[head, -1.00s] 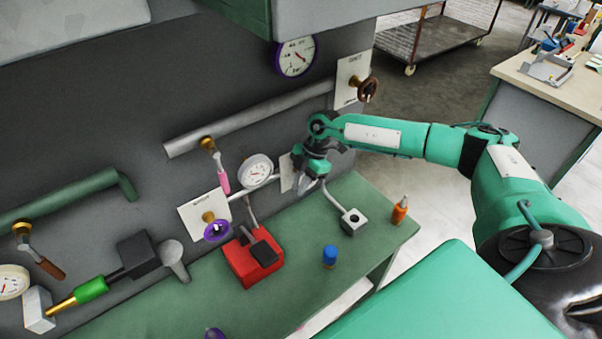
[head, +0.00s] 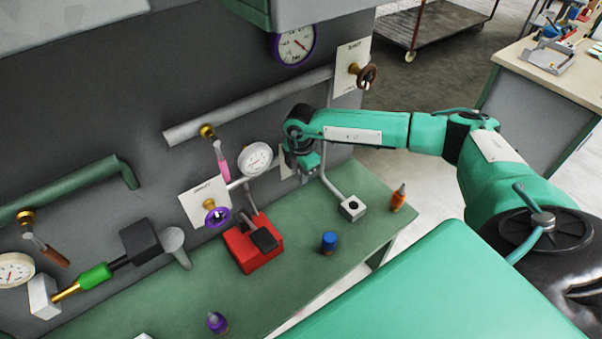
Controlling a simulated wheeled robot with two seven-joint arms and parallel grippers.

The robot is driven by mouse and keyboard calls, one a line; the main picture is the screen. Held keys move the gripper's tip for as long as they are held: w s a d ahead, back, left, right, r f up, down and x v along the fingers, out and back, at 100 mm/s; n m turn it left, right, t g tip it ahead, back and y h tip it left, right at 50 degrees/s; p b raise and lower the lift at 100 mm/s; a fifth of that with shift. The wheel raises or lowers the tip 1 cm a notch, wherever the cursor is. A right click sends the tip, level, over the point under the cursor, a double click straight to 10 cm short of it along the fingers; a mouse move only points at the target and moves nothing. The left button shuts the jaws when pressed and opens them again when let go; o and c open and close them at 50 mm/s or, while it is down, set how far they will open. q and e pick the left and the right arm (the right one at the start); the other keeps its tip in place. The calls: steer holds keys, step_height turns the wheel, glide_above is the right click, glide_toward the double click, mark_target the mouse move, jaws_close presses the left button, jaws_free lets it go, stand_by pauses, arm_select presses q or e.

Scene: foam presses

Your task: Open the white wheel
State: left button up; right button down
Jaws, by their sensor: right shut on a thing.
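My right gripper (head: 304,168) is against the wall panel, above the back edge of the green bench. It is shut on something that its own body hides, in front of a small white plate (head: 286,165). No white wheel shows clearly; whether it is the thing in the jaws cannot be seen. My left gripper is not in view.
A purple wheel (head: 216,216), a pink-handled valve (head: 223,170) and a white gauge (head: 255,158) are left of the gripper. A brown wheel (head: 367,77) is up right. A red block (head: 240,254) and small bottles stand on the green bench (head: 290,285).

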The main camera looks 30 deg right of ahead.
steer(key=c, duration=1.4)
jaws_free()
steer(key=shift+c, duration=0.2)
steer(key=shift+r, duration=0.1)
steer(key=shift+w+r+b, duration=0.1)
steer(key=shift+r+b, duration=0.25)
step_height(320, 180, up, 10)
steer(key=b, duration=0.4)
steer(key=shift+r, duration=0.55)
steer(key=shift+f, duration=0.1)
